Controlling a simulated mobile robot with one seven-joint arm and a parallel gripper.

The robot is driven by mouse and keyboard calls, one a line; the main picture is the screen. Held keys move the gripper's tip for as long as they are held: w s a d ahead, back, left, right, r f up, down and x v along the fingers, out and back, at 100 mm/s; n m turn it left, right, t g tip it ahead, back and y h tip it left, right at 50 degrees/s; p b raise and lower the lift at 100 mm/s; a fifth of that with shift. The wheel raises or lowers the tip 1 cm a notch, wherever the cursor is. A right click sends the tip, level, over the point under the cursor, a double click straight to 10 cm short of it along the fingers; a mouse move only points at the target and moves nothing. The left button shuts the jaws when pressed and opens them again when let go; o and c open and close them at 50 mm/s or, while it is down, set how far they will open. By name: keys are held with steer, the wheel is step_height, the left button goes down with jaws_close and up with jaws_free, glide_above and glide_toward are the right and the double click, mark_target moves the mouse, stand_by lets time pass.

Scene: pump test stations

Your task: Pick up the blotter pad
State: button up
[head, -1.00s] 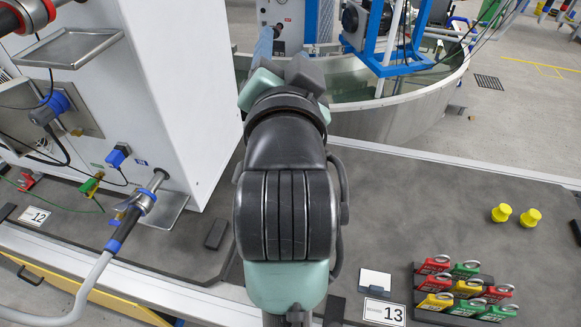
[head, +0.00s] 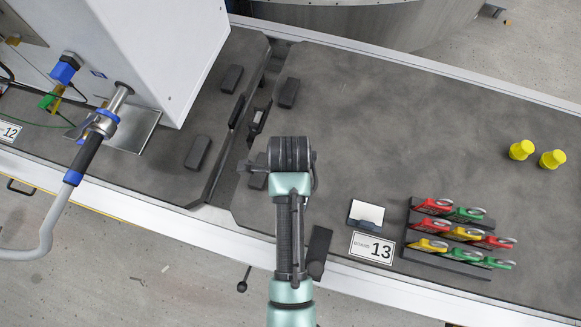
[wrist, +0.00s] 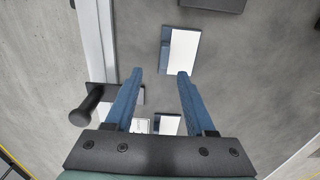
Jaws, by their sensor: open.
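A small white-topped pad with a dark edge, which looks like the blotter pad (head: 366,213), lies on the grey bench top just behind the station 13 sign in the head view. In the head view my arm hides the gripper.
The station 13 sign (head: 372,248) stands in front of the pad. A black knob (wrist: 80,118) is beside the left finger. The bench behind the pad is clear.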

steer(key=f, duration=0.4)
steer(key=f+b, duration=0.1)
steer(key=f, duration=0.2)
steer(key=shift+w+a, duration=0.1)
steer(key=shift+w, duration=0.25)
steer(key=shift+r, duration=0.1)
jaws_close()
